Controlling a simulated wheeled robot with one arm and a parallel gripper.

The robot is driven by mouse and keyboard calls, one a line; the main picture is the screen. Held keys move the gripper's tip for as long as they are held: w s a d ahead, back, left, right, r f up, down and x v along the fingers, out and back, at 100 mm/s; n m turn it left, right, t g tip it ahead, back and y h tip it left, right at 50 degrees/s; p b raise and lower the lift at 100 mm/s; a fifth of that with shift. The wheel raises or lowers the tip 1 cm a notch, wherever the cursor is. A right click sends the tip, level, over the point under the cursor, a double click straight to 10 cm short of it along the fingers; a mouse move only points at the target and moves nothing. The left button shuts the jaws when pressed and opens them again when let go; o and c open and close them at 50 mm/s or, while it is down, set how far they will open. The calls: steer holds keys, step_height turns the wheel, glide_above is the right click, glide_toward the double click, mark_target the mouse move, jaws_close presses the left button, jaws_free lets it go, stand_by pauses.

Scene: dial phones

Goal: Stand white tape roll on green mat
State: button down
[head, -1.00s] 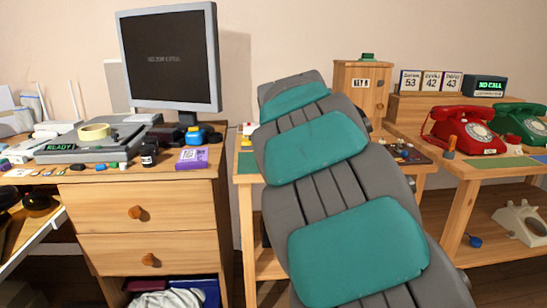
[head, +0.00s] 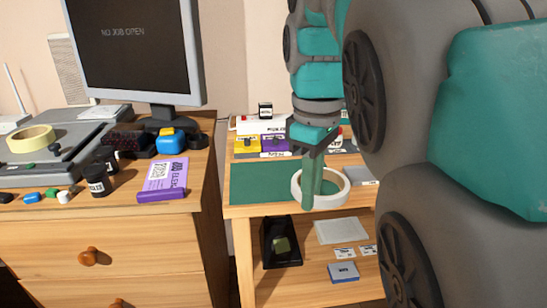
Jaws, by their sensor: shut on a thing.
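The white tape roll (head: 343,192) is in the head view, over the right part of the green mat (head: 255,184). It looks like a wide ring lying nearly flat rather than on edge. My gripper (head: 312,188) points down and is shut on the near left part of the roll's ring. The fingers hide part of the ring. I cannot tell whether the roll touches the mat or hangs a little above it. The mat lies on a small wooden table, and its left part is bare.
Yellow and purple boxes (head: 272,143) stand behind the mat. A lower shelf holds a black tray (head: 281,243) and a blue box (head: 344,272). The desk at left carries a monitor (head: 135,45), a cream tape roll (head: 30,138) and a purple box (head: 165,178).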

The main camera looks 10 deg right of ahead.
steer(key=w, duration=0.5)
steer(key=w+d+f+p, duration=0.1)
steer(key=w, duration=0.4)
steer(key=w+p, duration=0.1)
steer(key=w, duration=0.4)
steer(key=shift+d+f, duration=0.15)
steer(key=shift+f, duration=0.05)
steer(key=shift+f+p, duration=0.35)
steer(key=shift+f, duration=1.4)
steer(key=shift+f+b, duration=0.3)
steer(key=shift+f, duration=0.1)
steer(key=shift+f, duration=0.25)
steer(key=c, duration=0.9)
jaws_free()
